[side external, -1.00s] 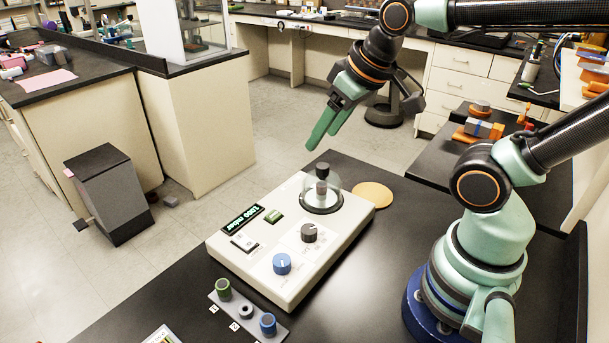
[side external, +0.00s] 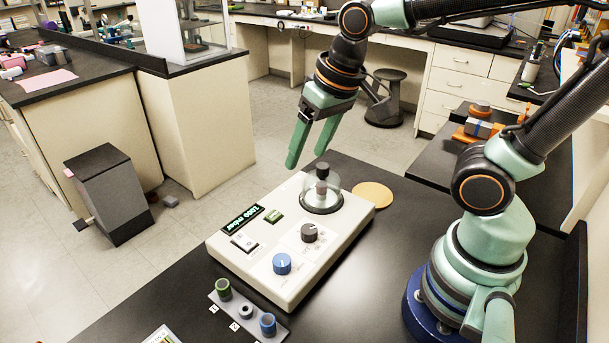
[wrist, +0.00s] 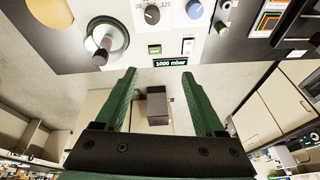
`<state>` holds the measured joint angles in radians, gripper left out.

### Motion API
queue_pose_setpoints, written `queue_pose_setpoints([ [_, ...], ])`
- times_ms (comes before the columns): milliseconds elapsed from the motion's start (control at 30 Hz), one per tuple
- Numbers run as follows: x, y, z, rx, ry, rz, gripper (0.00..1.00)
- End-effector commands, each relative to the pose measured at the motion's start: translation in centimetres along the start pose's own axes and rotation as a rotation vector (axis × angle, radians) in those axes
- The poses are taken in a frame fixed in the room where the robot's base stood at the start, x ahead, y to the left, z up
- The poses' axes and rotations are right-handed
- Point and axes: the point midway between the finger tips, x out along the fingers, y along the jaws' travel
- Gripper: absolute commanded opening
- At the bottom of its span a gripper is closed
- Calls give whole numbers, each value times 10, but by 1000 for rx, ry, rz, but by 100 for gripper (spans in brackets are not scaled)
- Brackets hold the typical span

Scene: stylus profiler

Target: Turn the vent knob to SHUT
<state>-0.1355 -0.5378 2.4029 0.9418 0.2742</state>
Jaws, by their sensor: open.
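A pale instrument box (side external: 225,246) stands on the black bench. It carries a blue knob (side external: 282,264) near its front and a dark knob (side external: 310,233) behind it. Their labels are too small to read in the side view, so I cannot tell for sure which is the vent knob. In the wrist view the dark knob (wrist: 152,14) has a number scale around it, and the blue knob (wrist: 194,9) is at the top edge.
A glass dome with a black top (side external: 322,188) stands on the box near my gripper. A display reads 1000 mbar (side external: 242,220), beside a green button (side external: 273,216) and a white switch (side external: 244,242). A rack of small cylinders (side external: 245,312) is in front; an orange disc (side external: 373,195) lies behind.

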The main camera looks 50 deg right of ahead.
Motion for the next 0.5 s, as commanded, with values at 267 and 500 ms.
queue_pose_setpoints([
  [267, 40, -62, 24, 205, -240, 75, 71],
  [500, 55, -81, 38, 289, -306, 136, 71],
])
